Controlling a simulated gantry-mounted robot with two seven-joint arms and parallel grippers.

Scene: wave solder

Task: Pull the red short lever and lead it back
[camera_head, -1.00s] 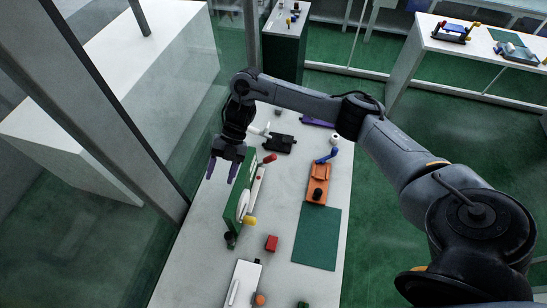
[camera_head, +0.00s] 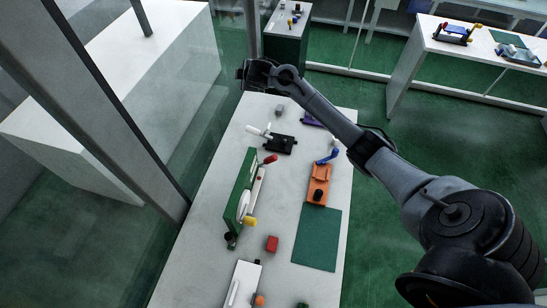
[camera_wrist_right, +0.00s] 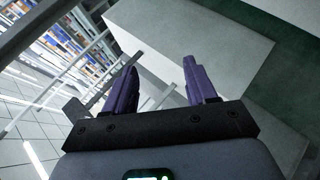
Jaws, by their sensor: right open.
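The green box (camera_head: 240,185) stands upright on the white table in the head view. A short lever with a red handle (camera_head: 270,159) sticks out at its far end. A lever with a yellow knob (camera_head: 249,221) is at its near end. My right gripper (camera_wrist_right: 160,75) is open and empty in the right wrist view, with its two purple fingers apart. In the head view my right arm reaches over the table's far left corner, well away from the red lever, and the fingertips cannot be made out. My left gripper is not in view.
A glass wall and metal post stand to the left.

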